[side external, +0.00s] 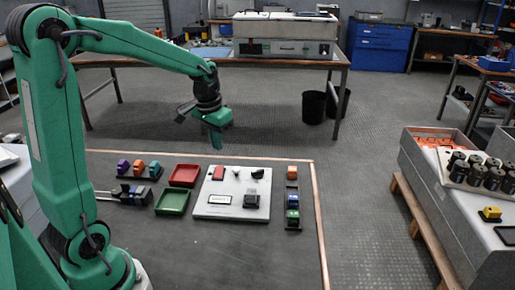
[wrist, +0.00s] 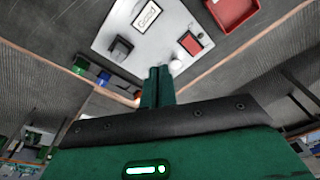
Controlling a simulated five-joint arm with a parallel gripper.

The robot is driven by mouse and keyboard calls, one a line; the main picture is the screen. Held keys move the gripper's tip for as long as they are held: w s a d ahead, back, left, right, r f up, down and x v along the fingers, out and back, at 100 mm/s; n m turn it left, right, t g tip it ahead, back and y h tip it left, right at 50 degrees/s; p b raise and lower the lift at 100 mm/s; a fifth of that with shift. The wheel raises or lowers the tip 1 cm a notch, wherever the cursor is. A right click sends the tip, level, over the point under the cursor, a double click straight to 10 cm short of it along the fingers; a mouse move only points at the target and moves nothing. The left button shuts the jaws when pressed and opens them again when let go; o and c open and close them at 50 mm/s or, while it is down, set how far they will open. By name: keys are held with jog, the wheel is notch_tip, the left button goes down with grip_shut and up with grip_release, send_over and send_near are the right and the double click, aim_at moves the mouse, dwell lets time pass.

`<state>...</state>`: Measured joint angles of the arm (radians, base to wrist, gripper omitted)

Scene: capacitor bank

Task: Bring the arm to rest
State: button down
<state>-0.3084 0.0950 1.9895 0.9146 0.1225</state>
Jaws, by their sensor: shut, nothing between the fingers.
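My green arm reaches out over the dark work mat (side external: 220,258). My gripper (side external: 216,140) is shut and empty, hanging above the mat's far edge and clear of everything on it. In the wrist view its two green fingers (wrist: 158,80) are together with nothing between them. Beneath and nearer the arm lies a white board (side external: 212,187), also in the wrist view (wrist: 112,18), carrying a red block (side external: 218,172), a dark grey block (side external: 251,200), a framed label (side external: 220,199) and small black parts.
A red tray (side external: 185,175) and a green tray (side external: 171,202) stand left of the board. Coloured blocks sit in racks on both sides, including a purple one (side external: 123,166) and a blue one (side external: 293,201). A crate of black cylinders (side external: 484,172) stands right. The front mat is clear.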

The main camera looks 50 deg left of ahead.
jog(key=s+d+r+m+t, duration=0.2)
jog(key=s+d+r+t, duration=0.2)
jog(key=s+d, duration=0.8)
jog(key=s+r, duration=0.2)
jog(key=s, duration=0.1)
jog(key=shift+s+r, duration=0.2)
jog(key=shift+s, duration=0.15)
